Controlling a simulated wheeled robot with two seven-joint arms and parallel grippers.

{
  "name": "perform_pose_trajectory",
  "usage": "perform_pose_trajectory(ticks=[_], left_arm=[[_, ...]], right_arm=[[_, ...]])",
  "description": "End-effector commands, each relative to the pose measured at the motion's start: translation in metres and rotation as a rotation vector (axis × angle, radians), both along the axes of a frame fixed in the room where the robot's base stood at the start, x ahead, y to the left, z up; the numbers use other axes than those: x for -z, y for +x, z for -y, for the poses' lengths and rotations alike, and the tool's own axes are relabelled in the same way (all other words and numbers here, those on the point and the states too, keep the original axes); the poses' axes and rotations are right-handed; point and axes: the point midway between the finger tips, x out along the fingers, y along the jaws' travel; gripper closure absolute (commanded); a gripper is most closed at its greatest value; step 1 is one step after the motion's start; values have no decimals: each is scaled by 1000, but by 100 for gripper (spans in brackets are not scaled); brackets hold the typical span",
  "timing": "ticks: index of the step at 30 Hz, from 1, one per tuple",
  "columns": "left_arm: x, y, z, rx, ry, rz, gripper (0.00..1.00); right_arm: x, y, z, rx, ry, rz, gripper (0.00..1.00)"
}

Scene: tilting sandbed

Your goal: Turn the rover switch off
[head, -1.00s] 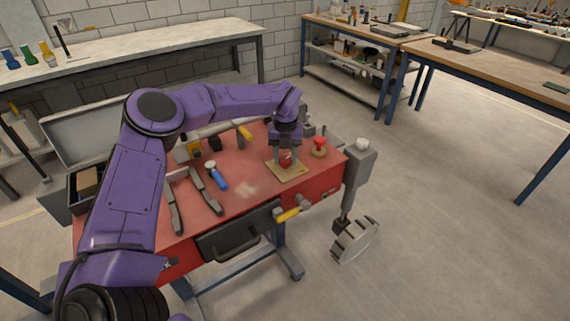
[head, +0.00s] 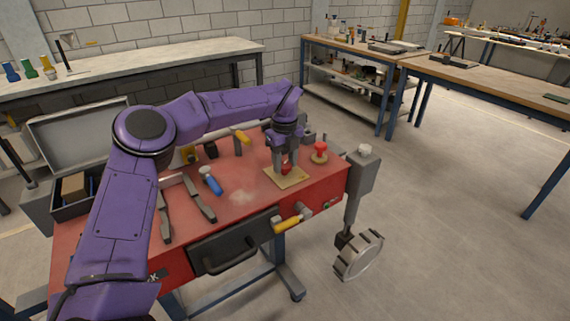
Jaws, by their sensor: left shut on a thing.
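A small tan plate (head: 297,180) lies on the red top of the cart-like body, near its right end. A small red part (head: 287,170) sits on this plate, mostly hidden by the fingers. It looks like the switch, but its on or off position cannot be made out. My left gripper (head: 286,169) points down over the plate and is shut on the red part. My right gripper is not in view.
A red mushroom-shaped button (head: 320,149) stands close to the right of my gripper. A blue-handled tool (head: 211,181), grey bars (head: 199,199) and a yellow-handled tool (head: 242,137) lie on the red top (head: 240,205).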

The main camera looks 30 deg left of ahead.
Motion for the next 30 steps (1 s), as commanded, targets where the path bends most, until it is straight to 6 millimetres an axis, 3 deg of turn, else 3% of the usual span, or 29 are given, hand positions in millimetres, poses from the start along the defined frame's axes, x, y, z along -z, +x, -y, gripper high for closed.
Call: perform_pose_trajectory(ticks=[13, 14, 15, 16, 25, 30], left_arm=[[0, 0, -2, -10, 4, 3, 84], [0, 0, -2, -11, 3, 2, 44], [0, 0, -2, -10, 3, 2, 31], [0, 0, -2, -10, 4, 2, 29], [-3, 0, -1, -8, 1, 2, 29], [-32, 1, -1, -10, 2, 6, 29]], right_arm=[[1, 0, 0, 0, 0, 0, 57], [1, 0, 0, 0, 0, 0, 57], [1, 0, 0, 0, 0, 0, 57], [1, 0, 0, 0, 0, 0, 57], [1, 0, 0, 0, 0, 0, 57], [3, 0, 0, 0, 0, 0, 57]])
